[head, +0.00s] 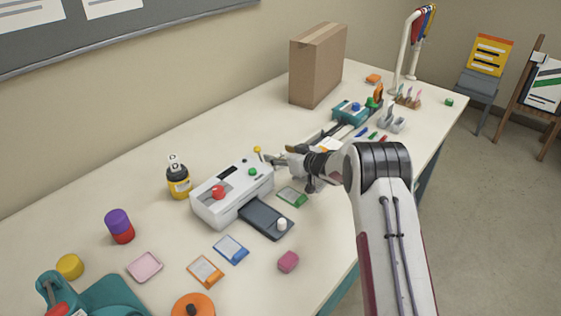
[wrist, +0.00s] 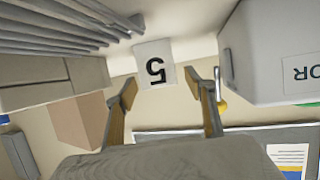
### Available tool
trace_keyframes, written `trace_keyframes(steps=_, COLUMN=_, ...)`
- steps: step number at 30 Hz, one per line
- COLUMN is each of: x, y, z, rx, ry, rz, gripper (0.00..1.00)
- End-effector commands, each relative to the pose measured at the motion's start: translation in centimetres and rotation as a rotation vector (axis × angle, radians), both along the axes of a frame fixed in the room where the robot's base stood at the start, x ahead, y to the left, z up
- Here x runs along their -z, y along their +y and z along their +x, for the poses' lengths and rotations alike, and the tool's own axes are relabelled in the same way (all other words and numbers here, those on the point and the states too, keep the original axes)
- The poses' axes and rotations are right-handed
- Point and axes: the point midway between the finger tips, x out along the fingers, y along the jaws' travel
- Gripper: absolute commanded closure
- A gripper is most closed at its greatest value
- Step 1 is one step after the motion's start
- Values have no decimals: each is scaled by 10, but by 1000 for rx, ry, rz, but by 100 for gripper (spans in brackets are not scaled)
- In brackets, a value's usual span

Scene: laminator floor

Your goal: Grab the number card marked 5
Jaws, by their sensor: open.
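A white card with a black 5 (wrist: 155,53) shows in the wrist view at upper middle, upside down in the picture. My gripper (wrist: 163,79) is open, and its two fingers stand apart to either side of the card's lower part in the picture. I see no finger pressing on the card, and I cannot tell how deep it sits between them. In the head view my gripper (head: 274,158) is just right of the white laminator (head: 225,198), low over the table. I cannot make out the card in the head view.
In the head view, the laminator with its dark tray (head: 262,219) stands close on the left. A green card (head: 292,196) lies just below my gripper. A teal device (head: 350,112) and a cardboard box (head: 318,65) stand behind.

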Motion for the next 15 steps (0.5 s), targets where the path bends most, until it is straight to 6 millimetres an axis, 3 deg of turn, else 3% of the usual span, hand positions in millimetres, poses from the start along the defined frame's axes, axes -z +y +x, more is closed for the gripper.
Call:
trace_keyframes(steps=9, x=0, y=0, z=0, rx=0, ry=0, rz=0, gripper=48)
trace_keyframes(steps=13, x=0, y=0, z=0, rx=0, ry=0, rz=0, gripper=82)
trace_keyframes(steps=15, x=0, y=0, z=0, rx=0, ry=0, rz=0, gripper=88)
